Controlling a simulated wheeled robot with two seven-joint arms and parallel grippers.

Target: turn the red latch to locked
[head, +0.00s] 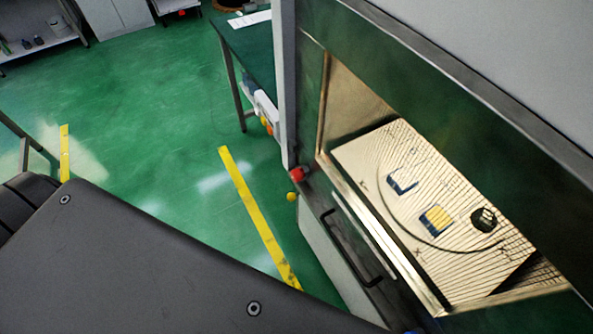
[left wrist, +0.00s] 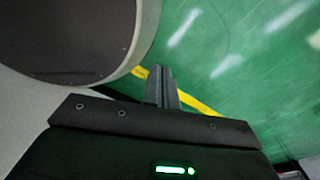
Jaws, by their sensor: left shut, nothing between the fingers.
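A small red part (head: 297,174), which looks like the red latch, sits on the front corner of the machine at the left end of its ledge. It is too small to tell which way it is turned. My left gripper (left wrist: 162,88) shows in the left wrist view with its fingers together and nothing between them, above the green floor. No latch shows in that view. In the head view the left gripper is not visible; a large dark part of mine fills the lower left. My right gripper is in neither view.
The machine's open window shows a ribbed light board (head: 365,160) with small parts on it. A dark handle (head: 350,250) is on the front below. A small yellow ball-shaped part (head: 292,196) is just under the red part. Green floor with a yellow stripe (head: 250,205) lies clear to the left.

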